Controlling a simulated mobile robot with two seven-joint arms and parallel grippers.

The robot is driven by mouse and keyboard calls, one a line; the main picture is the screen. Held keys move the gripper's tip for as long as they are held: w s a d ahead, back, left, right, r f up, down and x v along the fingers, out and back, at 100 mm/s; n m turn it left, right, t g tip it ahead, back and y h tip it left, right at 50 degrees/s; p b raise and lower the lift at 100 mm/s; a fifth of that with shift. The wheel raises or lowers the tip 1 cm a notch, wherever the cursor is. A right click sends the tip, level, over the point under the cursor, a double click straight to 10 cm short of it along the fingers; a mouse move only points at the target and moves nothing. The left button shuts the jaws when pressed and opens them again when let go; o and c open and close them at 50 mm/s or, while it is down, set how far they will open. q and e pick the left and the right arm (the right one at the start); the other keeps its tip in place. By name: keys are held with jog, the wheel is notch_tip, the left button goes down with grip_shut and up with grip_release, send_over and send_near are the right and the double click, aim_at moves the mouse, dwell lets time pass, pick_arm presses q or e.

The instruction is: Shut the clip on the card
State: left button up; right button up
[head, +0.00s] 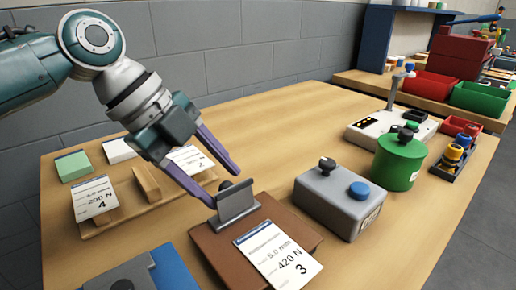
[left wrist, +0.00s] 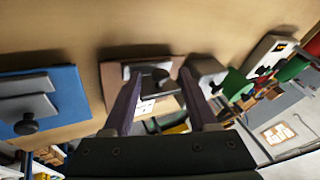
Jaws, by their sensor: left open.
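The clip (head: 235,206) is a grey metal piece with a dark knob, standing on a brown block (head: 208,244). The card (head: 279,258), printed "5.0 mm 420 N 3", lies on the front of the block, against or close to the clip's foot. My left gripper (head: 225,190) is open, its two purple fingers on either side of the clip's top in the head view. In the left wrist view the clip (left wrist: 157,84) shows between the fingers (left wrist: 165,100). I cannot tell whether the fingers touch it. My right gripper is not in view.
A grey box with a blue button (head: 340,200) and a green cylinder (head: 398,160) stand to the right. A wooden rack with cards (head: 120,224) is at left. A blue plate (head: 172,270) lies at the front left. The back middle table is clear.

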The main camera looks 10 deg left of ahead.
pick_arm(q)
jog(key=shift+c, duration=0.2)
grip_shut()
dwell(0.3)
